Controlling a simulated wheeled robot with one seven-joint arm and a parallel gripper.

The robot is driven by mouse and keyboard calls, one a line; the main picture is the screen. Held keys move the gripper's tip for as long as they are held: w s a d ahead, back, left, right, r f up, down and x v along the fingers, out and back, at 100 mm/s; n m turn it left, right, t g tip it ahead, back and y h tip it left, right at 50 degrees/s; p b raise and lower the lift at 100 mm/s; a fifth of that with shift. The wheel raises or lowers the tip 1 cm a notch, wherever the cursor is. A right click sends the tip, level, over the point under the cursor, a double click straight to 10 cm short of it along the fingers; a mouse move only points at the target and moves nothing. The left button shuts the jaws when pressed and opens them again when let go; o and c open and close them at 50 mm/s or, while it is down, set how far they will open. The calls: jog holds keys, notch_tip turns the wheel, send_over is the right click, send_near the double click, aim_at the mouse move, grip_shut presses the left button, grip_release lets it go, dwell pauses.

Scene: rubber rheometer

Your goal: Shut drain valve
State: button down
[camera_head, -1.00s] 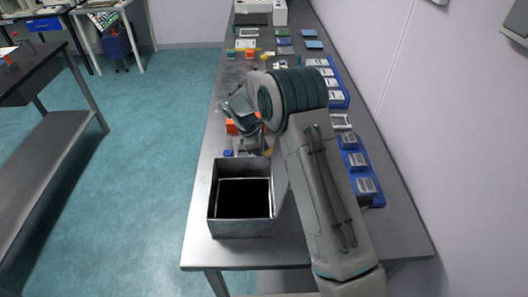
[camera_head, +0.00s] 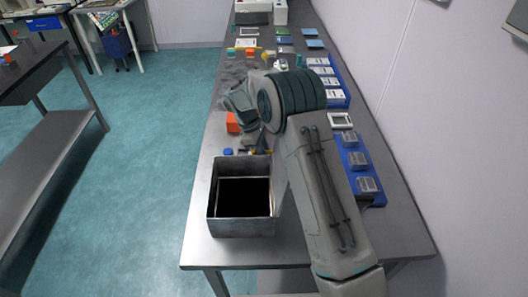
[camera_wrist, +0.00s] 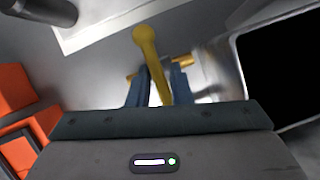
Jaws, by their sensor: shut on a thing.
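The drain valve shows in the wrist view as a yellow lever (camera_wrist: 147,52) with a rounded end and a yellow crossbar below it. My gripper (camera_wrist: 160,74) has its two blue-grey fingers on either side of the lever and is shut on it. The lower end of the lever is hidden between the fingers and behind the gripper body. In the head view my arm covers most of the valve, and only a small yellow bit (camera_head: 268,152) shows by the bin's far edge.
An open square metal bin (camera_head: 240,226) stands at the near left of the bench, close to my gripper. An orange block (camera_head: 232,122) lies beyond it. Blue trays (camera_head: 377,183) line the right side.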

jog(key=c, duration=2.1)
grip_release()
jog(key=m+g, duration=0.1)
jog(key=m, duration=0.2)
jog(key=shift+d+f+b, duration=0.1)
jog(key=shift+b, duration=0.25)
jog(key=shift+o, duration=1.1)
jog(key=shift+w+m+g+y, duration=0.1)
jog(key=shift+m+g+y, duration=0.4)
jog(key=shift+m, duration=0.9)
jog(key=shift+o, duration=0.2)
jog(key=o, duration=0.8)
jog(key=shift+w+d, duration=0.1)
jog(key=shift+o, duration=0.2)
